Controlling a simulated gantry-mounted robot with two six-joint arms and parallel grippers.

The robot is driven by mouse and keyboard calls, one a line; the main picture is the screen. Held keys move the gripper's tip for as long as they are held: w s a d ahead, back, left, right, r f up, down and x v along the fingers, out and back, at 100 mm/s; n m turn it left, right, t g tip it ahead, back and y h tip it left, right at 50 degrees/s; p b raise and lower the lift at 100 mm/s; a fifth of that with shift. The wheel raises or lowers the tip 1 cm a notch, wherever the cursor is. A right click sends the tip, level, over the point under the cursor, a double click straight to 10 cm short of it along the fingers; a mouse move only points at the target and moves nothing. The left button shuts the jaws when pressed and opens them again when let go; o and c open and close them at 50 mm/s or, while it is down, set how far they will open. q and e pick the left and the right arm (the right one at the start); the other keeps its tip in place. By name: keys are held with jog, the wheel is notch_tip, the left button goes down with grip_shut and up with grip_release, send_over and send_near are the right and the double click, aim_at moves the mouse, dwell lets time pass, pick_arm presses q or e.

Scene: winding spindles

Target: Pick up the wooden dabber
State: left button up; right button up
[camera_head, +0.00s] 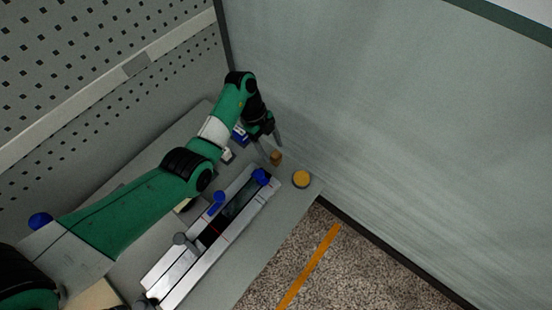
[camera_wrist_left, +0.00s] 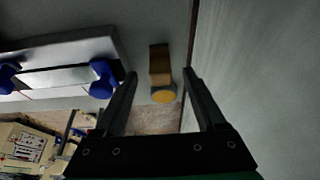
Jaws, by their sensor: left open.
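The wooden dabber (camera_head: 277,157) is a small brown block standing on the grey bench top near its far right corner. In the left wrist view the dabber (camera_wrist_left: 159,60) shows between and just beyond my fingertips, apart from both. My left gripper (camera_head: 268,146) is open and empty, its fingers pointing down just above and behind the dabber. In the left wrist view the gripper (camera_wrist_left: 159,74) has its two dark fingers spread wide. My right gripper is not in view.
A round yellow-topped pot (camera_head: 301,179) stands close to the dabber at the bench corner. A long metal fixture (camera_head: 170,279) with blue knobs (camera_head: 261,176) lies beside it. A grey wall (camera_head: 400,140) rises behind the bench.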

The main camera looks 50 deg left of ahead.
aim_at(274, 153)
pick_arm(q)
jog(key=b+x, duration=0.2)
jog(key=x, duration=0.3)
jog(key=shift+d+f, duration=0.1)
jog(key=shift+f, duration=0.05)
grip_shut()
